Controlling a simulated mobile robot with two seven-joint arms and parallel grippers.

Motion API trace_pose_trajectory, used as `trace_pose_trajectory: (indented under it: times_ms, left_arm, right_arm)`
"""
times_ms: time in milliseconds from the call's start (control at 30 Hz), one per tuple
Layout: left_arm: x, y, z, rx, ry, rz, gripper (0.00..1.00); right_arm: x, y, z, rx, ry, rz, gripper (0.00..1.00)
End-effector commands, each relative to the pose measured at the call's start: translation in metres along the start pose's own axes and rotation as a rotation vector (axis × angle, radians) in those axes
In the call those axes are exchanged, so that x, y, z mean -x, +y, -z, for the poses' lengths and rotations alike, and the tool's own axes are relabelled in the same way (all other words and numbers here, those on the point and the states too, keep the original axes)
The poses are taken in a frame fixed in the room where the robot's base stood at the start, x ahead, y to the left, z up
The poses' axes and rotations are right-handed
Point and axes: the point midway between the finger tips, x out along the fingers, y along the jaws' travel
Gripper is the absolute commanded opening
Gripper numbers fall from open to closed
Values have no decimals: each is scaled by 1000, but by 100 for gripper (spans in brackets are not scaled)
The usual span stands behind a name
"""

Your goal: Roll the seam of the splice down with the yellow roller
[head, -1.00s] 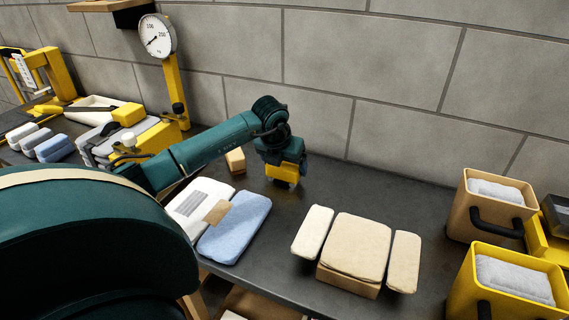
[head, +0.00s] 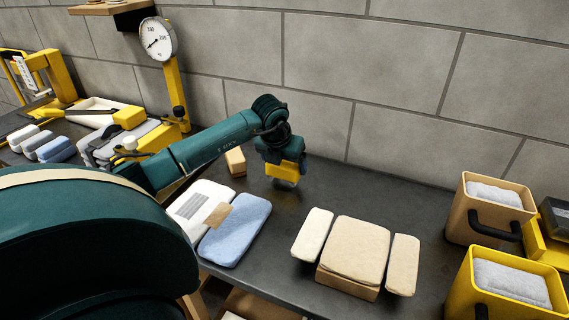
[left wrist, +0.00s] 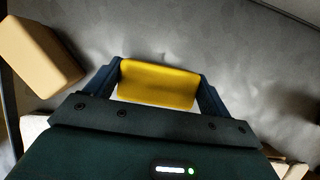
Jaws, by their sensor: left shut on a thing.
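My left gripper (head: 286,174) is near the back of the dark bench. It is shut on the yellow roller (head: 281,169), whose yellow body fills the space between the dark blue fingers in the left wrist view (left wrist: 158,84). A greyish part shows under the yellow body in the head view. The splice lies to the left and nearer me: a white pad (head: 184,196) and a blue pad (head: 238,231) side by side, with a tan patch (head: 217,214) across their seam. The roller is apart from the splice. My right gripper is not in view.
A tan block (head: 235,161) stands behind the splice, left of the gripper. Cream pads on a box (head: 355,250) stand to the right. A tan bin (head: 487,208) and a yellow bin (head: 503,284) are far right. A dial scale (head: 158,40) stands back left.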

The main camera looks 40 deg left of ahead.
Motion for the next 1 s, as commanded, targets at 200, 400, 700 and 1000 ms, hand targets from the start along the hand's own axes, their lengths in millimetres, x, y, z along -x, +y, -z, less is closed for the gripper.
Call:
trace_pose_trajectory:
  times_ms: [200, 400, 700, 1000]
  left_arm:
    - [21, 0, -9, 0, -3, 0, 54]
    - [35, 0, -15, 0, -1, 0, 54]
    - [45, 0, -19, 0, 0, 0, 54]
    - [45, -1, -18, -10, 0, 4, 54]
  right_arm:
    - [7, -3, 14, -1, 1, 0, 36]
    - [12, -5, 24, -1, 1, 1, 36]
    - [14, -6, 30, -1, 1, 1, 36]
    - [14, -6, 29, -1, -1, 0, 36]
